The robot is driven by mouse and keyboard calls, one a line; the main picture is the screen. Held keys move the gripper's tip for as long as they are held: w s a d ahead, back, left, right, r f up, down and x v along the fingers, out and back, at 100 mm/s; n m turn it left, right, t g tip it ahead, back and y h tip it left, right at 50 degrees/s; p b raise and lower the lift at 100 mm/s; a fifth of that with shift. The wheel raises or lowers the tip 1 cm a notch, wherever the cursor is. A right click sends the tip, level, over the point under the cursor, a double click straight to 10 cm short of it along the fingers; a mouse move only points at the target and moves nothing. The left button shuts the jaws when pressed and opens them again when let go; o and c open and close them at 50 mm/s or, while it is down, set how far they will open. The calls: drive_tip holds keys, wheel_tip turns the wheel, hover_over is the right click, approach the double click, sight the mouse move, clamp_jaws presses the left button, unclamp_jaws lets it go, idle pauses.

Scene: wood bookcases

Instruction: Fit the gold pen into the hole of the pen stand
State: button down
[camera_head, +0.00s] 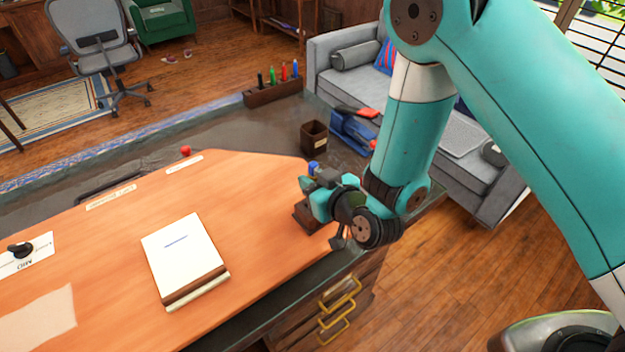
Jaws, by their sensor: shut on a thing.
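My gripper (316,196) is low over the right end of the orange desk mat, at the desk's right side. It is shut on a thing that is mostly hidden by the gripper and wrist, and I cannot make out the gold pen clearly. A small dark brown block (303,217), which looks like the pen stand, sits on the mat just below the gripper. Its top and hole are hidden by the gripper, so I cannot tell whether anything is in the hole.
A white notepad (182,253) lies on the orange mat (110,235). A brown cup (314,137), a blue stapler-like tray (352,130) and a rack (272,93) of coloured markers stand farther back. A small blue-topped item (313,168) shows behind the gripper.

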drive_tip(key=shift+f+b, duration=0.65)
drive_tip(key=shift+f, duration=0.15)
drive_tip(key=c, duration=0.9)
unclamp_jaws()
